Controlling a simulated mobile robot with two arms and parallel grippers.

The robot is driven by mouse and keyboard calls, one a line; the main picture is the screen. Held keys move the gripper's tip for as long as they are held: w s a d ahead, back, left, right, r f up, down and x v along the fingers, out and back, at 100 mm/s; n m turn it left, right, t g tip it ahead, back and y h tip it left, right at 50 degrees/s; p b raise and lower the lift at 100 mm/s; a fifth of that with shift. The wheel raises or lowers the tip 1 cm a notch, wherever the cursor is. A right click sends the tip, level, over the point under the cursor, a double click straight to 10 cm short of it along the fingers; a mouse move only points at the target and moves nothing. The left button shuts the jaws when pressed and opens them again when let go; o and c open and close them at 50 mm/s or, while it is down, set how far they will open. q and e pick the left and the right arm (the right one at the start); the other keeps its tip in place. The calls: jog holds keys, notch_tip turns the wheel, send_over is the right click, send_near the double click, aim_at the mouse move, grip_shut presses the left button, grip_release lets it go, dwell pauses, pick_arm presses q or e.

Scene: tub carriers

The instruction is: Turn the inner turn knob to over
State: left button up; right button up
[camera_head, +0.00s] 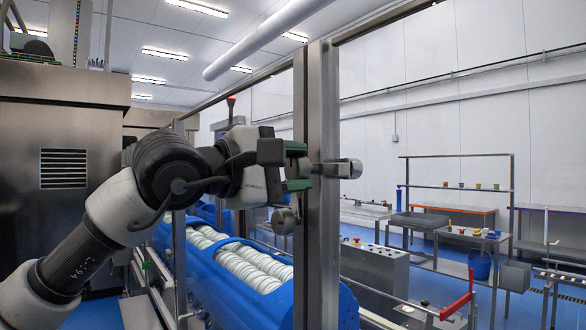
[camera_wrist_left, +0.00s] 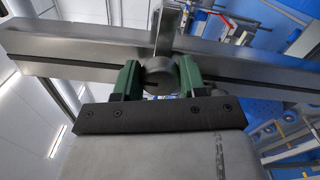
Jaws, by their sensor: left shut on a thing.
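A bare metal post (camera_head: 316,250) stands upright in the middle of the head view. My left gripper (camera_head: 297,167) reaches it from the left, its two green fingers one above the other at the post's left side. In the left wrist view my left gripper (camera_wrist_left: 160,80) is shut on the round metal turn knob (camera_wrist_left: 158,75), with one finger on each side. The knob has a dark slot across its face. In the head view the fingers mostly hide the knob. My right gripper is not in view.
A metal handle (camera_head: 345,168) sticks out on the post's right side. A round metal part (camera_head: 284,221) sits below my gripper. A blue carrier machine (camera_head: 220,285) with white rolls lies behind and below. A control box (camera_head: 375,268) and shelving stand at the right.

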pick_arm(q)
jog(key=o, duration=0.9)
jog(key=shift+o, duration=0.2)
jog(key=shift+s+a+f, duration=0.1)
jog(key=shift+s+a, duration=0.05)
jog(key=shift+a, duration=0.1)
jog(key=b+v, duration=0.3)
jog(key=v, duration=0.7)
jog(key=shift+s, duration=0.1)
